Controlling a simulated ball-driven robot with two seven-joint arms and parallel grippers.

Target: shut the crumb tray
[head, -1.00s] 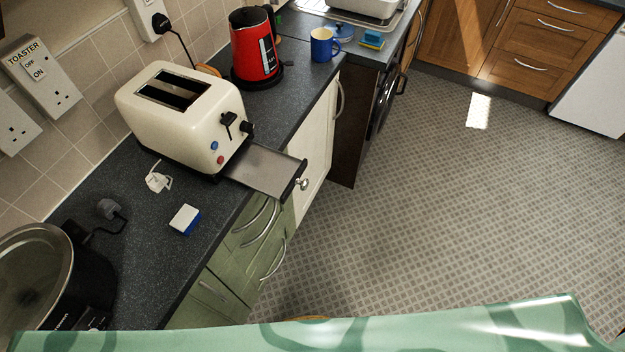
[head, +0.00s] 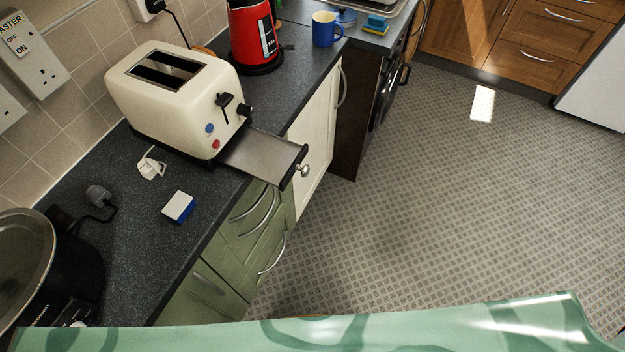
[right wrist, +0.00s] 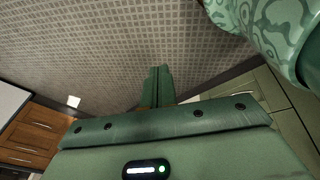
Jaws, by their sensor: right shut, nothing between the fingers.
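The cream toaster (head: 172,95) stands on the dark worktop in the head view. Its metal crumb tray (head: 262,160) is pulled out from the toaster's lower front side and sticks out past the worktop edge. The tray has a dark front strip (head: 293,167) with a rounded knob (head: 303,171). My right gripper (right wrist: 158,72) shows in the right wrist view, shut and empty, over the floor. The toaster and tray are not seen in that view. My left gripper is not in view.
A white and blue sponge (head: 178,207) and a small white item (head: 151,165) lie in front of the toaster. A red kettle (head: 253,38) and blue mug (head: 325,29) stand behind it. A slow cooker (head: 60,265) is at left. The floor (head: 440,200) is clear.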

